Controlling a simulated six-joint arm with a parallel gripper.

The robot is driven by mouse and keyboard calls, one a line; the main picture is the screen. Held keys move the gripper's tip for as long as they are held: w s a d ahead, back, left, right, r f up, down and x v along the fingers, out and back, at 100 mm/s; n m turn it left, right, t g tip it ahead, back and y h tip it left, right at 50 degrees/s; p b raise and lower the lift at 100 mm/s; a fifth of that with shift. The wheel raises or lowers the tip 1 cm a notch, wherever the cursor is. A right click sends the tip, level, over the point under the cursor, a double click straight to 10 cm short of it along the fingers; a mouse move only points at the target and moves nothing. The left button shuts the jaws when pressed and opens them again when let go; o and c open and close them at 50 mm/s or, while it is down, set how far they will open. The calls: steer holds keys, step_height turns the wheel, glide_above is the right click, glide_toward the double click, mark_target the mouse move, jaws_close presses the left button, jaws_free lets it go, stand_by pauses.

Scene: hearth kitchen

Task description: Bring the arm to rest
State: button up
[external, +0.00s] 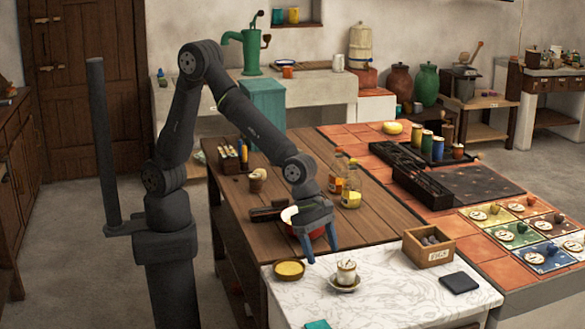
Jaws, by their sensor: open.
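My gripper (320,246) has blue fingers pointing down, spread apart with nothing between them. It hangs over the near end of the wooden table (225,190), close to the edge of the white marble top (385,300). A red and white bowl (290,214) is partly hidden behind the gripper. My arm rises from its base post, bends at a high elbow and comes down to the right.
On the marble top stand a yellow bowl (289,270), a cup (346,272) on a saucer (344,286), a wooden box (428,247) and a dark flat block (459,283). Oil bottles (351,188) stand behind the gripper. Colored tiles (503,235) lie at right.

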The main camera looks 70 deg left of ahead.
step_height(320, 180, up, 13)
steer(key=s, duration=0.2)
steer(key=w+a+n, duration=0.2)
steer(key=w+a, duration=0.4)
steer(key=w, duration=0.4)
steer(key=w+a+n+t+y, duration=0.1)
steer(key=w+a+n, duration=0.1)
steer(key=w+a, duration=0.4)
steer(key=shift+w+a+r, duration=0.3)
steer(key=shift+w, duration=1.75)
steer(key=shift+o, duration=0.2)
